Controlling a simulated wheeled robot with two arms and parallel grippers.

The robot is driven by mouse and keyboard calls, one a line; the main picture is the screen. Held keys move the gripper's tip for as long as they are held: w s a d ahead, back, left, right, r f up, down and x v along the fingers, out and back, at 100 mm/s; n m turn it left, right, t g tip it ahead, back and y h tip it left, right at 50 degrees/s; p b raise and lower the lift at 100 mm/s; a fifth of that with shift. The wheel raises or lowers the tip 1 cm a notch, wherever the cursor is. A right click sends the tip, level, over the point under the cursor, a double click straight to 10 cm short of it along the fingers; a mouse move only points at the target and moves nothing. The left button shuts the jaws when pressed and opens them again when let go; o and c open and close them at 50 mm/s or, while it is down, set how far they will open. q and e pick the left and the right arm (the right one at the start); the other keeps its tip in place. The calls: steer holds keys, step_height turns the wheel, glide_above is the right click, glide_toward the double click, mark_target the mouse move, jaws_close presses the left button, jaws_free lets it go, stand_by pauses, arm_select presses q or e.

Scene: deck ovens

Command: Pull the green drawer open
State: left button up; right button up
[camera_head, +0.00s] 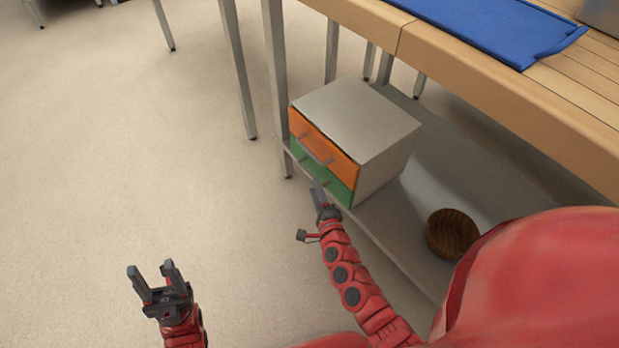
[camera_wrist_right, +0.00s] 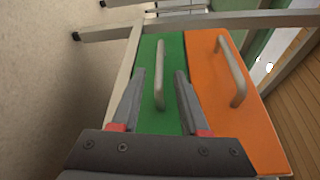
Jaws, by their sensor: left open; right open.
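The green drawer (camera_head: 328,175) is the lower front of a small grey cabinet (camera_head: 358,115), below an orange drawer (camera_head: 325,148). It looks shut, flush with the orange one. In the right wrist view the green drawer (camera_wrist_right: 173,60) shows its grey bar handle (camera_wrist_right: 160,75). My right gripper (camera_head: 318,188) is in front of the green drawer. In its wrist view the open fingers (camera_wrist_right: 158,95) lie on either side of the handle's near end; whether they touch it I cannot tell. My left gripper (camera_head: 155,280) is open and empty over the floor.
The cabinet stands on a grey lower shelf (camera_head: 400,225) under a wooden-topped table (camera_head: 480,70). A brown bowl (camera_head: 452,233) sits on the shelf to the right. A blue tray (camera_head: 490,25) lies on the tabletop. The floor left of the cabinet is clear.

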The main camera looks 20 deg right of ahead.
mark_target(310, 175)
steer(key=w, duration=0.2)
steer(key=w+b, duration=0.1)
steer(key=w, duration=0.3)
steer(key=shift+d+f, duration=0.2)
steer(key=shift+f, duration=0.1)
jaws_close()
stand_by(1.0)
